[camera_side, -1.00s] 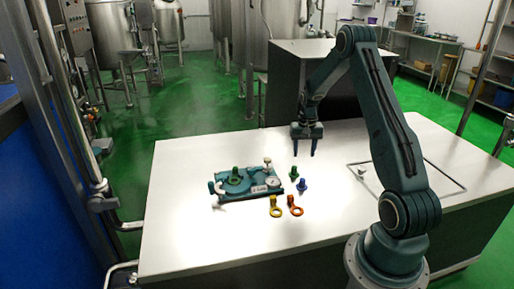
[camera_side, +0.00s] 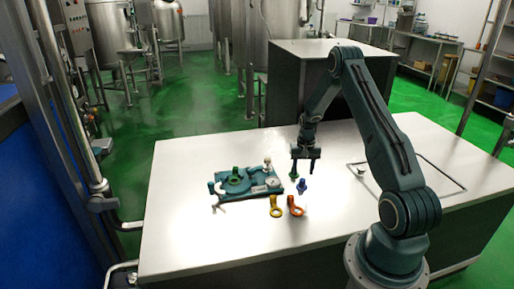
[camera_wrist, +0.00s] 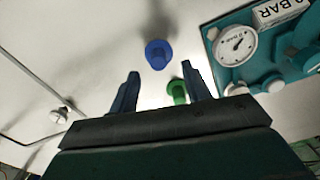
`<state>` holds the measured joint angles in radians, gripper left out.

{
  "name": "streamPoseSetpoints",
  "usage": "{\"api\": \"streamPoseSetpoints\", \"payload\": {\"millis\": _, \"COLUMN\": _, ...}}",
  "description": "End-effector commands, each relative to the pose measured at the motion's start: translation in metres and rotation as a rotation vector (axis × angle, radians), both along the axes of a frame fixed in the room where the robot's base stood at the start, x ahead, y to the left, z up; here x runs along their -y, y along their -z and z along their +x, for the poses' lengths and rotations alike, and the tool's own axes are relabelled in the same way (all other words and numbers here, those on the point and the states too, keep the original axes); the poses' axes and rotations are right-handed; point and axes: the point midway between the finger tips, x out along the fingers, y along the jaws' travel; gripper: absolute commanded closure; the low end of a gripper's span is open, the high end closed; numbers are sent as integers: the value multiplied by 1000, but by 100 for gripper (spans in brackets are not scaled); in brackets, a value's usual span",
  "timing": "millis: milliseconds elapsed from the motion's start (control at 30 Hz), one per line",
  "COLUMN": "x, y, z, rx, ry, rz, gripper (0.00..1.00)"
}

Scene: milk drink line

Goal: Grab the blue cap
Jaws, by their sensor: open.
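The blue cap (camera_side: 302,187) stands on the white table, right of the teal fixture (camera_side: 222,190). My gripper (camera_side: 304,172) is open and empty, above the table just behind the blue cap in the side view. In the wrist view the blue cap (camera_wrist: 158,54) lies beyond the open fingertips (camera_wrist: 160,84), roughly between them sideways. It is apart from both fingers. A green cap (camera_side: 293,175) is close to my gripper; in the wrist view it shows beside the right finger (camera_wrist: 178,92), partly hidden.
A yellow ring-ended part (camera_side: 276,206) and an orange one (camera_side: 296,206) lie in front of the blue cap. The fixture carries a gauge (camera_wrist: 236,45). A dark box (camera_side: 325,85) stands behind the table. The table front is clear.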

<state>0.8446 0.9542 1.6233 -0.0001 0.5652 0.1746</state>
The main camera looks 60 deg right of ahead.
Motion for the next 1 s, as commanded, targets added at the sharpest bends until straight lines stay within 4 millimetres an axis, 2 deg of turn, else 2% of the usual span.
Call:
{"api": "streamPoseSetpoints", "payload": {"millis": 433, "x": 1, "y": 12, "z": 0, "rx": 0, "ry": 0, "rz": 0, "gripper": 52}}
{"api": "streamPoseSetpoints", "payload": {"millis": 800, "x": 4, "y": 50, "z": -1, "rx": 0, "ry": 0, "rz": 0, "gripper": 52}}
{"api": "streamPoseSetpoints", "payload": {"millis": 1000, "x": 4, "y": 58, "z": -1, "rx": 0, "ry": -1, "rz": -1, "gripper": 52}}
